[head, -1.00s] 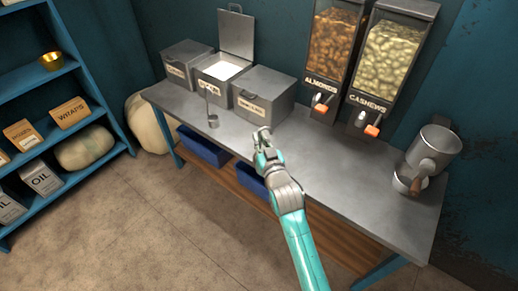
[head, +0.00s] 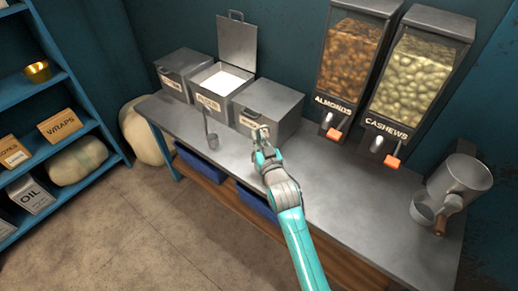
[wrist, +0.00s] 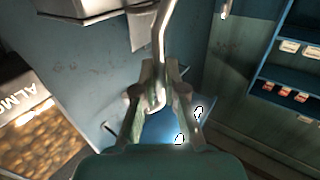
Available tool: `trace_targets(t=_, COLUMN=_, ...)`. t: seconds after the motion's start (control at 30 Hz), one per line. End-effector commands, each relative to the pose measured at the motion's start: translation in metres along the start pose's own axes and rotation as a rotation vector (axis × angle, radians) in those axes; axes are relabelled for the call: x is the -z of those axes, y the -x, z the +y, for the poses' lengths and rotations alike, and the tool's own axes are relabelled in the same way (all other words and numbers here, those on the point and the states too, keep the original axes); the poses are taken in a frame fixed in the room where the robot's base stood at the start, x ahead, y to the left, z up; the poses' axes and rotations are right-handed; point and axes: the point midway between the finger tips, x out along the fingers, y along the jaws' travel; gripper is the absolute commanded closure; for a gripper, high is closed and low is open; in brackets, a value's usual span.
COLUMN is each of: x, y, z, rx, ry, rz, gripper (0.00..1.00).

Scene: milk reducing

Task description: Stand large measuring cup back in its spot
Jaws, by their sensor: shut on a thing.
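My gripper (head: 260,134) is in front of the right-hand closed bin, above the counter. In the wrist view my gripper (wrist: 158,92) is shut on the hooked end of a thin metal handle, which I take as the handle of the large measuring cup (wrist: 165,35). The handle runs up out of the wrist picture; its cup part is not clearly seen. In the head view my arm hides what I hold. Another long-handled metal cup (head: 212,141) stands upright on the counter (head: 330,205), left of my gripper and apart from it.
Three metal bins stand at the back left; the middle bin (head: 222,82) is open with white contents. Dispensers of almonds (head: 350,55) and cashews (head: 420,75) hang at the right. A metal container (head: 460,180) stands at the right end. The counter's middle is clear.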

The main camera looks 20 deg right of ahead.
Motion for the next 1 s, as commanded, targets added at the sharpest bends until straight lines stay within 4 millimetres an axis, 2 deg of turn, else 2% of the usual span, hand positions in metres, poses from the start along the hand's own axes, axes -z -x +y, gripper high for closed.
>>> trace_targets(t=0.17, x=-0.011, y=0.000, z=0.000, rx=0.000, ry=0.000, rz=0.000, gripper=1.00)
trace_targets(t=0.4, x=-0.041, y=0.000, z=0.000, rx=0.000, ry=0.000, rz=-0.001, gripper=1.00)
trace_targets(t=0.8, x=-0.046, y=0.000, z=0.001, rx=0.000, ry=0.000, rz=0.001, gripper=1.00)
trace_targets(t=0.83, x=-0.046, y=0.000, z=0.001, rx=0.000, ry=0.000, rz=0.001, gripper=0.83)
trace_targets(t=0.9, x=-0.046, y=0.000, z=0.001, rx=0.000, ry=0.000, rz=0.000, gripper=0.65)
trace_targets(t=1.0, x=-0.046, y=0.000, z=0.000, rx=0.000, ry=0.000, rz=0.000, gripper=0.65)
